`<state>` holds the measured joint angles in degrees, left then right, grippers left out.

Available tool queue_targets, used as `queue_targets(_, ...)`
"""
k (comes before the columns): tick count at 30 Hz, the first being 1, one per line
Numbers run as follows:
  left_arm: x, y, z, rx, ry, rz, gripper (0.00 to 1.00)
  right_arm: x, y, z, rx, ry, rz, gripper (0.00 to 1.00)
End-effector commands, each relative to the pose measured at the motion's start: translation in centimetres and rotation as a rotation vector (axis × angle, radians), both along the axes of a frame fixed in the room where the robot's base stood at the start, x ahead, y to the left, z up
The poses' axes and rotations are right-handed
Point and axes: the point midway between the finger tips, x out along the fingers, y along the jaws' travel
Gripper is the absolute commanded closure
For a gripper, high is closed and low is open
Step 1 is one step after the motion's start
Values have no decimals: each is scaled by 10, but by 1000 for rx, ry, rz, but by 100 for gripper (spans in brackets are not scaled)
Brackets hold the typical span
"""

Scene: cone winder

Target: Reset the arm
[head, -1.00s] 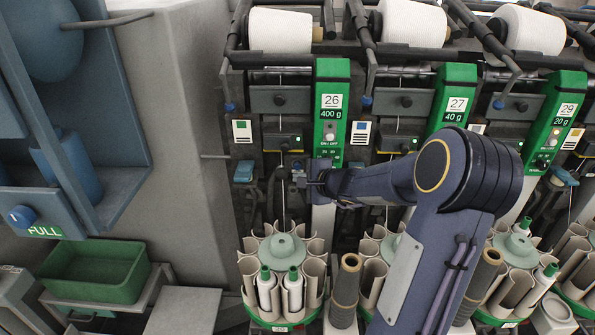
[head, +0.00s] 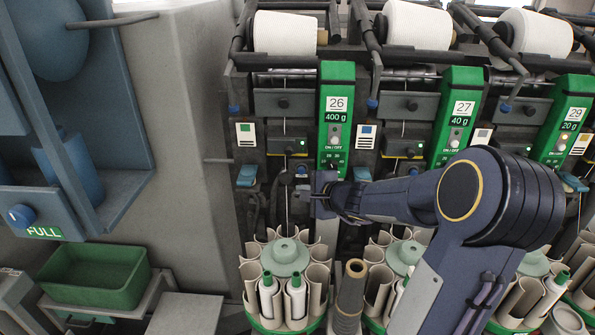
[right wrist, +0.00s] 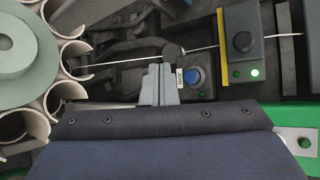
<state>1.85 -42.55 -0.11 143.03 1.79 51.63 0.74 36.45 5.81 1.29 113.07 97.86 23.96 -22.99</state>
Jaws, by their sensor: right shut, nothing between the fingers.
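My right gripper (head: 303,189) is at winding unit 26, just below and left of its green panel (head: 337,115). In the right wrist view its narrow grey fingers (right wrist: 159,84) are shut and empty. Their tips are close to a dark round knob (right wrist: 173,53) and a blue button (right wrist: 195,77) with a small white label. I cannot tell whether the fingers touch either one. A white yarn (right wrist: 120,60) runs across behind the knob. No separate lever can be made out clearly. My left gripper is out of view.
A round magazine (head: 285,255) of bobbin tubes stands below the gripper. A brown-tipped bobbin (head: 350,300) stands beside it. A green bin (head: 95,277) is at lower left, next to a grey housing (head: 180,130).

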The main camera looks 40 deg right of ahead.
Motion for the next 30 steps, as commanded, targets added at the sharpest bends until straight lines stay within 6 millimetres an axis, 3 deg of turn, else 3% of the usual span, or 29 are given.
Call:
queue_targets(10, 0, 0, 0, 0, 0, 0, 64, -1, 8, 5, -15, -5, 27, 100)
queue_targets(13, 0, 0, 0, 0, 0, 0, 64, -7, 35, 20, -67, -20, 123, 100)
queue_targets(16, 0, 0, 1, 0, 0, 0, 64, -24, 84, 40, -162, -40, 298, 100)
queue_targets(20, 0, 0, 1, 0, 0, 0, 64, -70, 157, 57, -331, -47, 586, 100)
queue_targets(24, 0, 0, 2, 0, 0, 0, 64, -138, 215, 49, -543, -10, 885, 100)
queue_targets(27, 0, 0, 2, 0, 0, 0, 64, -186, 234, 32, -700, 43, 1058, 100)
queue_targets(30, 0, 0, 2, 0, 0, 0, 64, -223, 238, 13, -842, 104, 1177, 100)
